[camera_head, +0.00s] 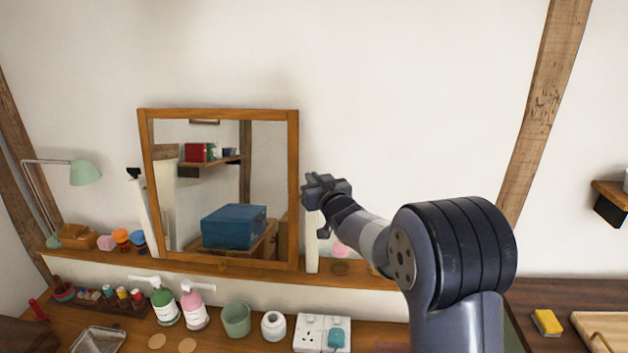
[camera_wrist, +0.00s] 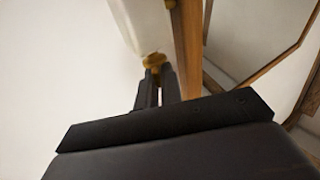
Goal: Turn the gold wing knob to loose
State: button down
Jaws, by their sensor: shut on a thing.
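The gold wing knob (camera_wrist: 153,60) shows in the wrist view between the tips of my gripper (camera_wrist: 157,76), beside the cream post (camera_wrist: 140,22) and the wooden mirror frame (camera_wrist: 188,50). My gripper is shut on the knob; the fingertips cover part of it. In the head view my gripper (camera_head: 313,187) reaches the right side of the mirror frame (camera_head: 293,180), at the top of the right cream post (camera_head: 312,243). The knob is hidden there behind the gripper. The knob's exact turn angle cannot be told.
Below the mirror, a wooden ledge (camera_head: 110,268) holds small jars and a green lamp (camera_head: 84,173). The counter holds a green bottle (camera_head: 163,302), a pink bottle (camera_head: 194,306), a green cup (camera_head: 236,317) and a socket block (camera_head: 312,332).

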jog(key=shift+d+n+g+y+p, duration=0.1)
jog(key=shift+n+g+y+p, duration=0.25)
jog(key=shift+y, duration=0.25)
jog(key=shift+w+n+g+y+p, duration=0.1)
jog(key=shift+n+g+y+p, duration=0.3)
jog(key=shift+n+y, duration=0.25)
jog(key=n+g+y, duration=0.2)
jog(key=g+y, duration=0.1)
jog(key=n+g+y+p, duration=0.1)
jog(key=shift+w+d+n+y, duration=0.25)
jog(key=shift+d+n, duration=0.05)
jog(key=shift+n, duration=0.1)
jog(key=n+g+y, duration=0.1)
jog(key=g, duration=0.1)
jog(key=n+g+y, duration=0.1)
jog(key=n+g, duration=0.1)
jog(key=g, duration=0.1)
jog(key=shift+w+n+g, duration=0.2)
jog(key=shift+n+g, duration=0.05)
jog(key=shift+n, duration=0.05)
jog(key=shift+w+n+g+y, duration=0.15)
jog(key=shift+n+g+y, duration=0.45)
jog(key=shift+n+g, duration=0.9)
jog(key=shift+r+g, duration=0.1)
jog(key=shift+g, duration=0.8)
jog(key=c, duration=1.6)
grip_release()
jog(key=shift+d, duration=0.1)
